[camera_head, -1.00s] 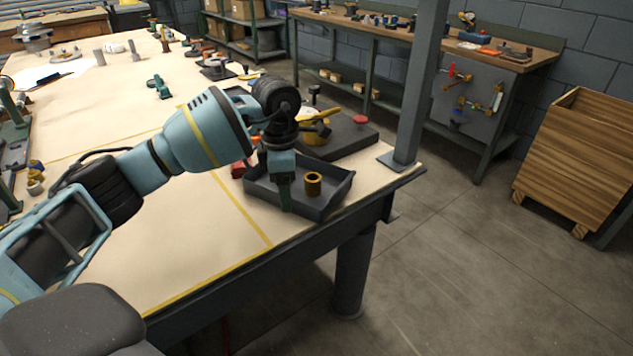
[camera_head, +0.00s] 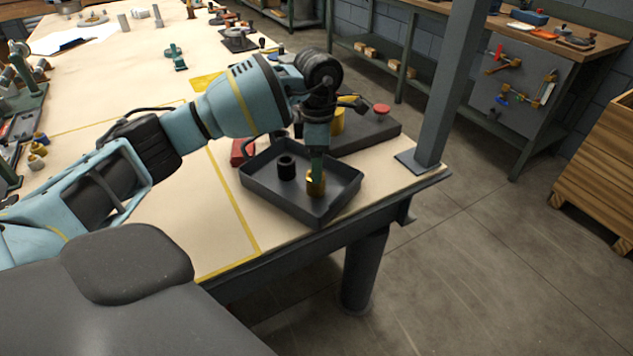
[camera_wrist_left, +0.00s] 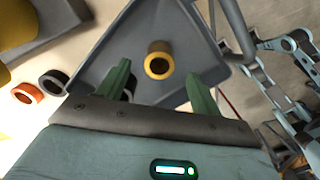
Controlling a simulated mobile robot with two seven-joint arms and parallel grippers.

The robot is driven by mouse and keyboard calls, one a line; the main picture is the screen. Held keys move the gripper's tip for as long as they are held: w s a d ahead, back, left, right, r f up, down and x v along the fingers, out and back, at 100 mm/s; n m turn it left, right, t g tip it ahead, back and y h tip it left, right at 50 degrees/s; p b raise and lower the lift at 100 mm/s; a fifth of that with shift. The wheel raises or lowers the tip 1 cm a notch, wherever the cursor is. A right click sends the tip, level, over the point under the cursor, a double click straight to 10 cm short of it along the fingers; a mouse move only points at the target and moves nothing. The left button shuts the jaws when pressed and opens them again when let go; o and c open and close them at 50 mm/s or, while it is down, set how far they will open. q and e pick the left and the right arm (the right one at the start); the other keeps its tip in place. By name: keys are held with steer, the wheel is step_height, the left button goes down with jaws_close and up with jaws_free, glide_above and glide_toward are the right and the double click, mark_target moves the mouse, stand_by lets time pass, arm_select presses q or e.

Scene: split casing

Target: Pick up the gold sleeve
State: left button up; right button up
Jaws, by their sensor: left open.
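The gold sleeve (camera_head: 316,187) stands upright in a dark grey tray (camera_head: 262,190) near the table's corner. In the left wrist view the gold sleeve (camera_wrist_left: 159,65) shows its open top, ahead of the fingertips and roughly midway between them. My left gripper (camera_head: 317,170) points down over the sleeve in the head view, and its fingers partly overlap it there. In the left wrist view the two green fingers of my left gripper (camera_wrist_left: 160,78) are spread apart with nothing held. I cannot tell whether they reach below the sleeve's rim. My right gripper is out of view.
A black sleeve (camera_head: 287,168) stands in the same tray, left of the gold one. The tray's raised walls surround both. A dark base with a red knob (camera_head: 381,109) lies behind the tray, and a grey post (camera_head: 447,90) rises to the right.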

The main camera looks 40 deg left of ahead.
arm_select(q)
steer(key=shift+w+f, duration=0.1)
steer(key=shift+f, duration=0.3)
steer(key=shift+s+a+f, duration=0.1)
steer(key=shift+f, duration=1.2)
steer(key=shift+s+a+f, duration=0.1)
steer(key=shift+f, duration=1.2)
steer(key=c, duration=1.2)
steer(key=shift+r, duration=0.1)
steer(key=shift+r, duration=0.1)
step_height(320, 180, up, 10)
steer(key=shift+f, duration=0.15)
